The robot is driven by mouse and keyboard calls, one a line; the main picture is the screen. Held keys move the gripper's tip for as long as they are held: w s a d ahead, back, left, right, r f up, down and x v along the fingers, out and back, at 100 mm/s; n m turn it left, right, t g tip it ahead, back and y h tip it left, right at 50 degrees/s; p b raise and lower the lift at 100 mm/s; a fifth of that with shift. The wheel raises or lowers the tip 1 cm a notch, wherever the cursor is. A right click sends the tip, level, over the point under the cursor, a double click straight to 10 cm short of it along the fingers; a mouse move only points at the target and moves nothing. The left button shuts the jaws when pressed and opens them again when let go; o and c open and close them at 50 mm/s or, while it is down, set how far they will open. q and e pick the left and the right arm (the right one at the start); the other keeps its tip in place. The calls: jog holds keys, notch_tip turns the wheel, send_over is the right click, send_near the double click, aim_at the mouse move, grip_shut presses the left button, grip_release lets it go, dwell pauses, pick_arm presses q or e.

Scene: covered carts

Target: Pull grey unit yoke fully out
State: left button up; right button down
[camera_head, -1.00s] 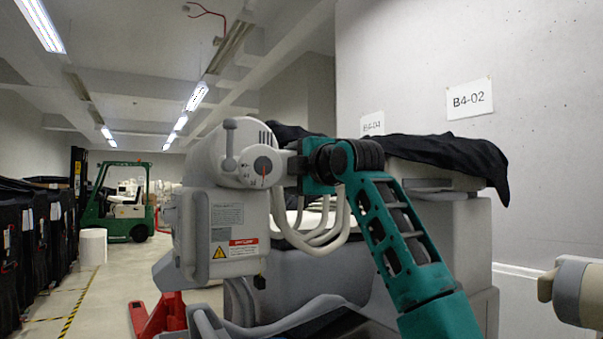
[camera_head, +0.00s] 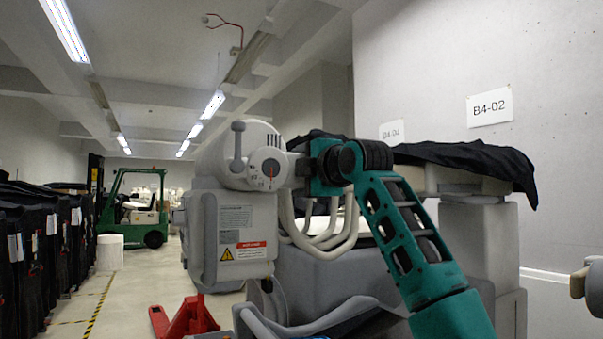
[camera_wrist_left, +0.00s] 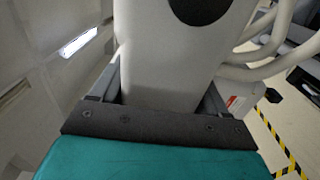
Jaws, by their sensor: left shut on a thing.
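The grey unit (camera_head: 240,235) hangs in the middle of the head view, with a round dial, a lever handle and a warning label on its housing. A teal and black arm rises from the lower right, and its gripper, my left (camera_head: 302,170), meets the short bracket on the unit's right side. In the left wrist view my left gripper (camera_wrist_left: 160,95) has its dark fingers either side of a pale grey piece, which I take as the yoke (camera_wrist_left: 160,55). It is shut on that piece. The far fingertips are hidden. My right gripper is not in view.
Pale hoses (camera_head: 325,230) loop just below the gripper. A cart part-covered by black cloth (camera_head: 465,160) stands behind, near the wall. A red pallet jack (camera_head: 188,318) is below the unit. Black-covered carts (camera_head: 35,250) line the left. A green forklift (camera_head: 140,215) stands beyond open floor.

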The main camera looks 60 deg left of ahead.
pick_arm(q)
jog(key=o, duration=1.4)
jog(key=d, duration=0.4)
jog(key=d+b, duration=0.1)
jog(key=d, duration=0.3)
jog(key=s+d, duration=0.1)
jog(key=d, duration=0.4)
jog(key=shift+b, duration=0.3)
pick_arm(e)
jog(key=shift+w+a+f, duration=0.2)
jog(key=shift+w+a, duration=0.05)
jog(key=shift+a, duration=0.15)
pick_arm(q)
jog(key=shift+a, duration=0.1)
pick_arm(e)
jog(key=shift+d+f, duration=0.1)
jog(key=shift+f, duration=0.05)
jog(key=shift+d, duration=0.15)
